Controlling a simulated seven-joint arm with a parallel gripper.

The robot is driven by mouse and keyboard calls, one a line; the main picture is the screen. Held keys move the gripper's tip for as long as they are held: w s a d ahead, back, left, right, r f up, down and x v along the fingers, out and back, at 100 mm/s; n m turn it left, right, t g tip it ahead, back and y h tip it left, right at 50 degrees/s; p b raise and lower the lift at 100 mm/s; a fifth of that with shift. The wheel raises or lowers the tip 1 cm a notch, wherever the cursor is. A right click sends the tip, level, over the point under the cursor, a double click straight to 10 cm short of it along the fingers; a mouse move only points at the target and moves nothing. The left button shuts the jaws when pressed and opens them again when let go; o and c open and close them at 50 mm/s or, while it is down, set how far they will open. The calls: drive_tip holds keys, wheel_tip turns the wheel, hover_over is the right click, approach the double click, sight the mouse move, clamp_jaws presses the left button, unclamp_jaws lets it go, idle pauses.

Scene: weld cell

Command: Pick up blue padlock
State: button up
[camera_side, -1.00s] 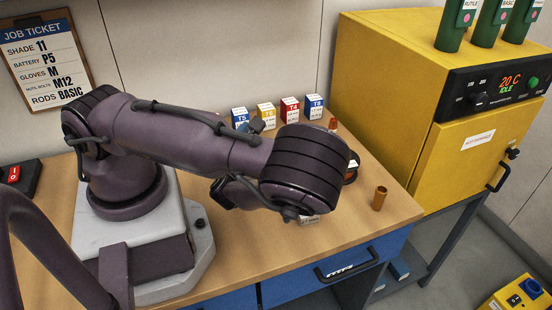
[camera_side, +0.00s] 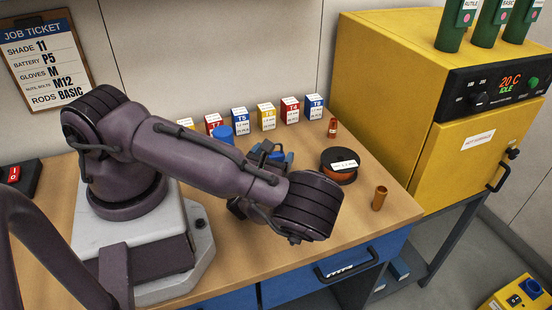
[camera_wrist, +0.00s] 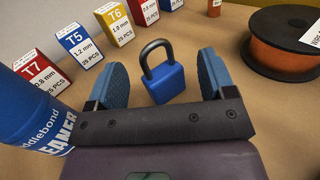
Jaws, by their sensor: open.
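The blue padlock (camera_wrist: 165,82) stands upright on the wooden bench in the wrist view, its dark shackle pointing up. My gripper (camera_wrist: 162,62) is open, with one blue-padded finger left of the padlock and one right of it. The padlock shows between the fingers, with visible gaps on both sides; I cannot tell how far above the bench the fingers are. In the side view my gripper (camera_side: 266,152) is partly hidden behind my arm. Blue patches show there, but I cannot tell padlock from finger pads.
A blue cleaner can (camera_wrist: 35,115) stands close left of my gripper. A row of small labelled boxes (camera_wrist: 80,48) stands behind the padlock. A dark spool with orange winding (camera_wrist: 285,45) lies to the right.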

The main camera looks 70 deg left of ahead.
drive_tip(key=x, duration=0.3)
drive_tip(key=shift+w+a, duration=0.1)
drive_tip(key=shift+c, duration=0.3)
